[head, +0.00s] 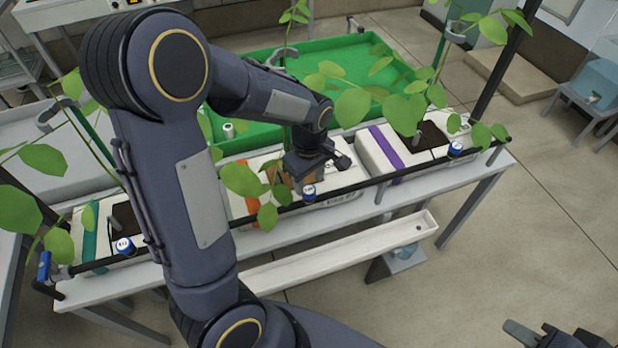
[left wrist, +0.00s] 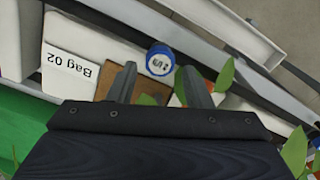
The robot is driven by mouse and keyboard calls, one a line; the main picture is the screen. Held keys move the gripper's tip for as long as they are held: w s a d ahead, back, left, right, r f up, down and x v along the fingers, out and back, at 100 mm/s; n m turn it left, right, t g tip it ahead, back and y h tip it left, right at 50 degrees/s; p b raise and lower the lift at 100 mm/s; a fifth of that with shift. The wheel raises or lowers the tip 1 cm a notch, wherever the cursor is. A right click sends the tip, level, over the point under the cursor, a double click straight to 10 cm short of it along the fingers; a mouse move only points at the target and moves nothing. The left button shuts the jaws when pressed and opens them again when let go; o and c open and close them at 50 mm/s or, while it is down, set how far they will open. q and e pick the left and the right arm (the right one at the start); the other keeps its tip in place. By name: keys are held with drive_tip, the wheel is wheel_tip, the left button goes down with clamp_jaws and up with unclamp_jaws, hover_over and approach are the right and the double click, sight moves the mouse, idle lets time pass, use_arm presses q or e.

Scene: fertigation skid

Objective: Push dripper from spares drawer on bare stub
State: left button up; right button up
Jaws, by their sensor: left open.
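My left gripper (head: 318,168) is open and empty above the black pipe (head: 350,188), close to a blue-capped dripper (head: 309,193). In the left wrist view this dripper (left wrist: 160,60) shows just beyond and between the two open fingertips (left wrist: 157,80); I see no contact. Similar blue-capped drippers sit along the pipe at left (head: 124,246) and right (head: 456,149). My right gripper (head: 545,335) is partly cut off at the bottom right, away from the bench; its opening is unclear. I cannot make out a spares drawer or a bare stub.
White bags with plants lie behind the pipe; one is labelled "Bag 02" (left wrist: 70,68). A green tray (head: 262,55) lies behind them. A long white gutter (head: 340,252) runs in front of the bench. Leaves hang close around my left gripper.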

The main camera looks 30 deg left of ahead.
use_arm(q)
drive_tip(key=o, duration=0.5)
drive_tip(key=shift+o, duration=0.2)
drive_tip(key=shift+r, duration=0.1)
wheel_tip(320, 180, up, 9)
drive_tip(key=p, duration=0.7)
drive_tip(key=shift+p, duration=0.3)
idle(0.5)
drive_tip(key=s+d+r+m+t+h+b, duration=0.1)
drive_tip(key=s+d+r+m+t+h, duration=0.1)
drive_tip(key=s+r+m, duration=0.2)
drive_tip(key=s+d+r+m+t+h, duration=0.1)
drive_tip(key=s+d+r+m+t, duration=0.1)
drive_tip(key=s+m, duration=0.6)
drive_tip(key=s+r+t, duration=0.1)
drive_tip(key=s+r, duration=0.1)
drive_tip(key=s, duration=0.3)
drive_tip(key=shift+m+t+h+b, duration=0.3)
drive_tip(key=shift+m+h+b, duration=0.1)
